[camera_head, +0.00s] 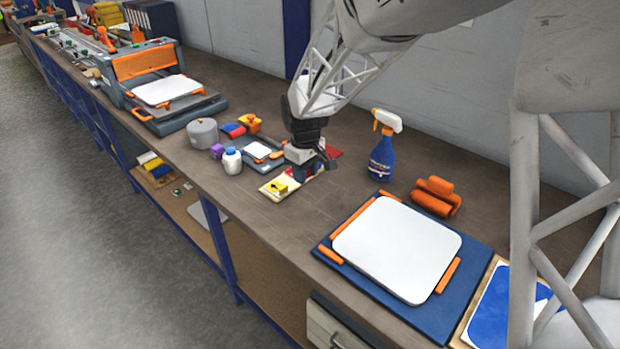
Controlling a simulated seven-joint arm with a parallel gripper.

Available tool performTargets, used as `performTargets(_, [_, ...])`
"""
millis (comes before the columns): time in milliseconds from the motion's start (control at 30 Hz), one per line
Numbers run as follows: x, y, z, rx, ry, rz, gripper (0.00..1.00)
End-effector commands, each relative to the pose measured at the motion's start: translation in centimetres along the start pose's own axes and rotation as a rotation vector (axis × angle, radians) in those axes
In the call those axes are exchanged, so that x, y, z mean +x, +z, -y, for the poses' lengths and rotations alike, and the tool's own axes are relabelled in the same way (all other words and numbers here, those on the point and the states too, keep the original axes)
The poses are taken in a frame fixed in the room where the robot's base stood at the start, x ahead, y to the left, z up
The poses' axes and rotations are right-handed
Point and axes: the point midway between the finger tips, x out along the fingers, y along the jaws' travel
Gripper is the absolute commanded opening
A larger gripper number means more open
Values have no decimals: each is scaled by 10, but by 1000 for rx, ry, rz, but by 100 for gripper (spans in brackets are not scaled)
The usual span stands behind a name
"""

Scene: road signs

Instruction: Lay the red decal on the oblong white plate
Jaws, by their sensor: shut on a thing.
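My gripper (304,174) is low over the bench beside a small pile of coloured sheets. It is shut on what appears to be the red decal (332,153), whose red edge shows behind and to the right of the jaws. The jaws and arm hide most of it, and I cannot tell whether it is clear of the pile. A large white plate (398,248) with rounded corners lies on a blue board with orange edge clamps, in front and to the right of my gripper. It is bare.
A blue spray bottle (384,148) and orange rollers (436,197) stand behind the plate. A blue sheet (500,300) lies at right. A grey tin (202,133), a white bottle (232,161) and a small white plate (257,150) stand left of my gripper. A press (160,85) is farther left.

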Motion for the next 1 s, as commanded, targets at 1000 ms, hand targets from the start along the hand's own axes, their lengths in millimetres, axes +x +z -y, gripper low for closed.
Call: performTargets(1000, [0,-224,-60,-10,0,2,13])
